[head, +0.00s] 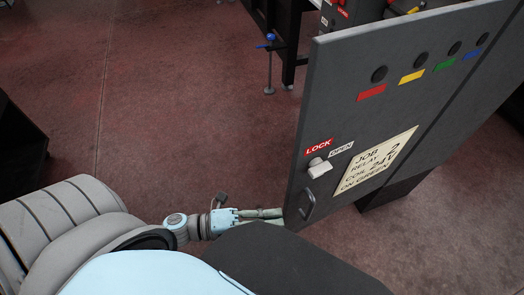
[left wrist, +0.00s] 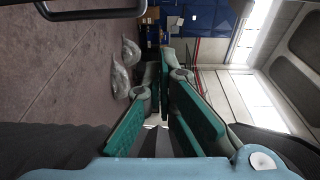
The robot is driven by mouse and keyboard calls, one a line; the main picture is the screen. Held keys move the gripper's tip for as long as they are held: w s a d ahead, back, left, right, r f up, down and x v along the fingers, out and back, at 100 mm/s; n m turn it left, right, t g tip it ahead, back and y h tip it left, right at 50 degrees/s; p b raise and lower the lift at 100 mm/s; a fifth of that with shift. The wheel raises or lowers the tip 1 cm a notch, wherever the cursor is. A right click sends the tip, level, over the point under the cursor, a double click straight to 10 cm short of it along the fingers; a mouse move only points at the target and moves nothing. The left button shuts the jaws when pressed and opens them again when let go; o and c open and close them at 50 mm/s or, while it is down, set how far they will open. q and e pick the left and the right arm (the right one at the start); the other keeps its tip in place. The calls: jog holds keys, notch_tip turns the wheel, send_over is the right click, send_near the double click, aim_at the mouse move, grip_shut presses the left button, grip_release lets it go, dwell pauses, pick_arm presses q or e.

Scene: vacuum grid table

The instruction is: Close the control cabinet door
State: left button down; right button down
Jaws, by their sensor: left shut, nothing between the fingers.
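The dark grey cabinet door (head: 330,110) stands at the right of the head view. It has a white knob (head: 319,167) beside LOCK and OPEN labels, and a black pull handle (head: 308,203) near its lower left corner. A dark handle (left wrist: 92,12) also shows at the top left of the left wrist view. My left gripper (head: 277,217) is shut and empty. Its fingertips are at the door's lower left edge; I cannot tell whether they touch it. Its green-padded fingers (left wrist: 165,112) show in the left wrist view. My right gripper is not in view.
Red, yellow, green and blue labels sit under round dark buttons on the door, with a paper note (head: 377,160) below. A dark table frame (head: 290,45) with a blue-handled clamp (head: 268,62) stands behind. The reddish floor (head: 160,110) left of the door is clear.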

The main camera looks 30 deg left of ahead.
aim_at(288, 202)
pick_arm(q)
jog(key=shift+w+d, duration=0.15)
jog(key=shift+w, duration=0.85)
jog(key=shift+w+d, duration=0.2)
jog(key=shift+w, duration=0.75)
jog(key=shift+w+d, duration=0.15)
jog(key=shift+w, duration=0.85)
